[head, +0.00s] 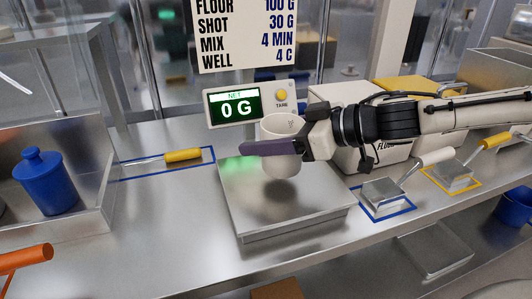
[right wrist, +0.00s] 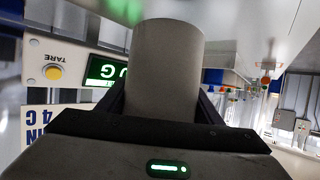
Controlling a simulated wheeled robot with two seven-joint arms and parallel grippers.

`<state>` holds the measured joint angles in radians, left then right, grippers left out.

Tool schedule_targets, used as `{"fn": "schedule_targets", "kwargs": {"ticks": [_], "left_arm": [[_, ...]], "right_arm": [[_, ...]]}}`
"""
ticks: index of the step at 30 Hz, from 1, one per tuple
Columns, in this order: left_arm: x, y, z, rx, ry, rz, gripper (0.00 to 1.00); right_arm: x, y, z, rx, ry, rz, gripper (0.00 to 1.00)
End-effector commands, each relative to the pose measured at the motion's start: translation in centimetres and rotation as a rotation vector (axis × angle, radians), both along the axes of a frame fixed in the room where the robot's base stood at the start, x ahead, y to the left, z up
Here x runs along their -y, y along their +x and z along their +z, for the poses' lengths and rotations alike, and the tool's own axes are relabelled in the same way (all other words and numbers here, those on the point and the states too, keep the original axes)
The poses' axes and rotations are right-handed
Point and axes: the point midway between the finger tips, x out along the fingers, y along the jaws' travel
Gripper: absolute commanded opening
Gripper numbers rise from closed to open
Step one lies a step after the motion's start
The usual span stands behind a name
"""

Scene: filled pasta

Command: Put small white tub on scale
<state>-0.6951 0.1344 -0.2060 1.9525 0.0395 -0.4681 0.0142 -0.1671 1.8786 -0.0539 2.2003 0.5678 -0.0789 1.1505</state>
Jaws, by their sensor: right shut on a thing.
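The small white tub (head: 283,168) is upright over the steel plate of the scale (head: 250,208), toward its back half. My right gripper (head: 272,146) comes in from the right and is shut around the tub's side. In the right wrist view the tub (right wrist: 167,70) stands between the two fingers. The scale display (head: 236,107) reads 0 G. I cannot tell for certain whether the tub's base touches the plate. My left gripper is not in view.
A yellow-handled tool (head: 182,156) lies left of the scale. A blue lidded jar (head: 45,182) stands in a steel tray at the left. White-handled (head: 385,193) and yellow-handled (head: 452,172) scoops lie right of the scale. A flour bin (head: 345,158) stands behind my right arm.

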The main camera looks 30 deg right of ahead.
Motion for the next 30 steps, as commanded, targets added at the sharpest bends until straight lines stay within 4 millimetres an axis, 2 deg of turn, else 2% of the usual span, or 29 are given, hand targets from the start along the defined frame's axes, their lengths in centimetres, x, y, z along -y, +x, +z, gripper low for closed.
{"fn": "schedule_targets", "kwargs": {"ticks": [1,5,12,16,17,20,30], "left_arm": [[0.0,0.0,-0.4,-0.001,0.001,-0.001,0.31],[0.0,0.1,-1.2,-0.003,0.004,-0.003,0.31],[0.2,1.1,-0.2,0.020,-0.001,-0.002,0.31],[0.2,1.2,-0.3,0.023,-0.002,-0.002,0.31],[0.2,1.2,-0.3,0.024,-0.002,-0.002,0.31],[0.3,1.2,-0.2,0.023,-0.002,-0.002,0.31],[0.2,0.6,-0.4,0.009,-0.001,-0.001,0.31]], "right_arm": [[0.0,0.0,-1.1,-0.003,0.005,-0.001,0.38],[0.0,0.0,-3.0,-0.004,0.004,-0.002,0.38],[0.0,0.0,-3.0,0.001,0.001,-0.001,0.38],[0.0,0.0,-3.3,-0.001,0.001,-0.002,0.38],[0.0,0.0,-3.3,-0.001,0.001,-0.002,0.61],[0.0,0.0,-3.2,-0.001,0.001,-0.002,0.78],[0.0,0.0,-2.9,0.000,0.000,-0.001,0.78]]}}
